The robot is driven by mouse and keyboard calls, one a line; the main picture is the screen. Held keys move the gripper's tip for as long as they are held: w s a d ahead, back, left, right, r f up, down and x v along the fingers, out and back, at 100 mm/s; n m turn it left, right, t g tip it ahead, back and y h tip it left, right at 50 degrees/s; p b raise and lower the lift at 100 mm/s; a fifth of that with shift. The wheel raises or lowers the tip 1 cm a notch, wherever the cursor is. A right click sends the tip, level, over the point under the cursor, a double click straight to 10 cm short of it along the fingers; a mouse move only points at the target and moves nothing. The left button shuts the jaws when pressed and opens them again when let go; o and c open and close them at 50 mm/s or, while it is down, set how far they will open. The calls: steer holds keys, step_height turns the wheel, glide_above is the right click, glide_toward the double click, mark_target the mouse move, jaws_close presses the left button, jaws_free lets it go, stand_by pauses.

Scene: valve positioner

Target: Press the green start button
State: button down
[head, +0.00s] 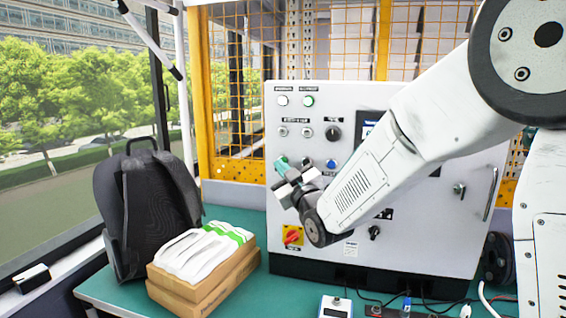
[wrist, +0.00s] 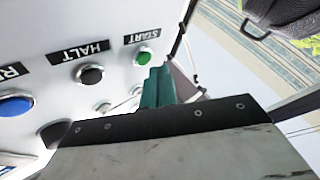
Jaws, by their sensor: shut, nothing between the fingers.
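The green start button (wrist: 143,57) sits on the white panel under a START label in the wrist view. It stands out in a silver ring. In the head view I cannot make it out behind my gripper. My gripper (wrist: 162,68) has teal fingers, shut together and empty. Their tips appear just beside the start button in the wrist view; I cannot tell whether they touch it. In the head view my gripper (head: 281,162) is at the left side of the control cabinet (head: 420,230).
A black HALT button (wrist: 90,74) and a blue button (wrist: 15,104) sit in line with the start button. A green lamp (head: 308,101) is higher on the cabinet. A red-yellow switch (head: 292,235) is below my gripper. A backpack (head: 140,210) and boxes (head: 205,285) stand left.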

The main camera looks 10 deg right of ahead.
steer(key=shift+s+a, duration=0.35)
steer(key=shift+s, duration=0.4)
steer(key=shift+s+a, duration=0.3)
steer(key=shift+s, duration=0.5)
steer(key=shift+s+a, duration=0.35)
steer(key=shift+s, duration=0.4)
step_height(320, 180, down, 10)
steer(key=r+m+g+h, duration=0.1)
steer(key=m+g+h, duration=0.1)
steer(key=g, duration=0.3)
steer(key=s+d+f+m+g+h, duration=0.2)
steer(key=s+d+f+g+h, duration=0.1)
steer(key=s+d+f+g, duration=0.3)
steer(key=s+d+r+m+g+h, duration=0.1)
steer(key=s+d, duration=0.3)
steer(key=s, duration=0.6)
steer(key=s+d+r+m+g, duration=0.2)
steer(key=s+d+g, duration=0.2)
steer(key=s, duration=0.7)
steer(key=s+d+r+m+g+h, duration=0.1)
steer(key=s+d, duration=0.4)
steer(key=s, duration=0.6)
steer(key=shift+d+r+m+g+h, duration=0.3)
steer(key=shift+d+r+m+g, duration=0.1)
steer(key=shift+r+m+g, duration=0.4)
